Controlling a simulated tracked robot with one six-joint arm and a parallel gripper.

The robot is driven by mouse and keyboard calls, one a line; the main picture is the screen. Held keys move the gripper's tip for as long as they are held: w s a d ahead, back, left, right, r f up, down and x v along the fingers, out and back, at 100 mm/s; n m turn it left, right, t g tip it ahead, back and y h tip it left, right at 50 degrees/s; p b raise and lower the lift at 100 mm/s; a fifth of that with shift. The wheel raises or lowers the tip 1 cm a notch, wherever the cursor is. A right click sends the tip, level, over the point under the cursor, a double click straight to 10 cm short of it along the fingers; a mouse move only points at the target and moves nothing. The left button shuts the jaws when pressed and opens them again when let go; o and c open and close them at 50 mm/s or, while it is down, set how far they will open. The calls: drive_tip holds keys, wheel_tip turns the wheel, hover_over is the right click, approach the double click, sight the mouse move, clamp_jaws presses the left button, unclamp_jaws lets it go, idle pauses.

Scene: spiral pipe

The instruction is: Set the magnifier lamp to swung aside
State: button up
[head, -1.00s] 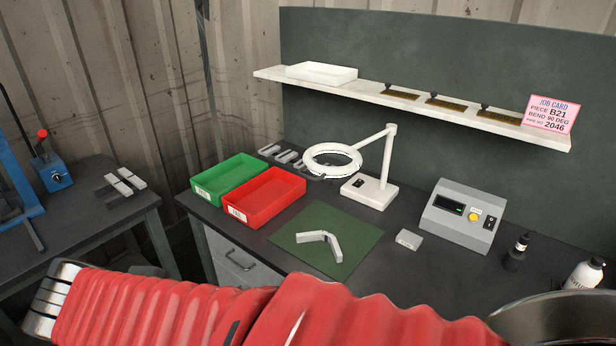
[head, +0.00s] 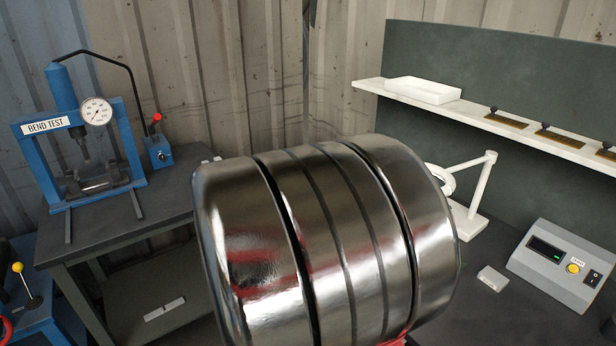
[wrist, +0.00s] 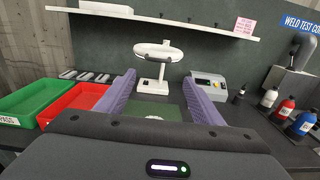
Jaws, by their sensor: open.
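The magnifier lamp (head: 466,195) is white, with a post on a flat base and a ring head on an arm; in the head view my silver arm part hides the left of its ring. In the wrist view the lamp (wrist: 157,62) stands upright ahead, beyond my fingertips, with its ring (wrist: 158,49) in front of the post. My gripper (wrist: 156,100) is open, its two purple fingers apart with nothing held between them. The lamp shows beyond the gap, apart from both fingers. The gripper is not seen in the head view.
A green tray (wrist: 32,104) and a red tray (wrist: 45,112) stand left on the bench. A grey control box (wrist: 208,86) is right of the lamp. Several bottles (wrist: 287,110) stand further right. A white shelf (wrist: 215,32) runs above. A blue bend-test press (head: 62,120) stands on another table.

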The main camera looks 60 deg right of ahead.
drive_tip(key=shift+d+r, duration=0.1)
idle(0.3)
drive_tip(key=shift+x, duration=6.85)
drive_tip(key=shift+w+r, duration=0.1)
drive_tip(key=shift+c, duration=0.5)
drive_tip(key=c, duration=1.1)
drive_tip(key=shift+d, duration=0.2)
drive_tip(key=shift+a, duration=0.1)
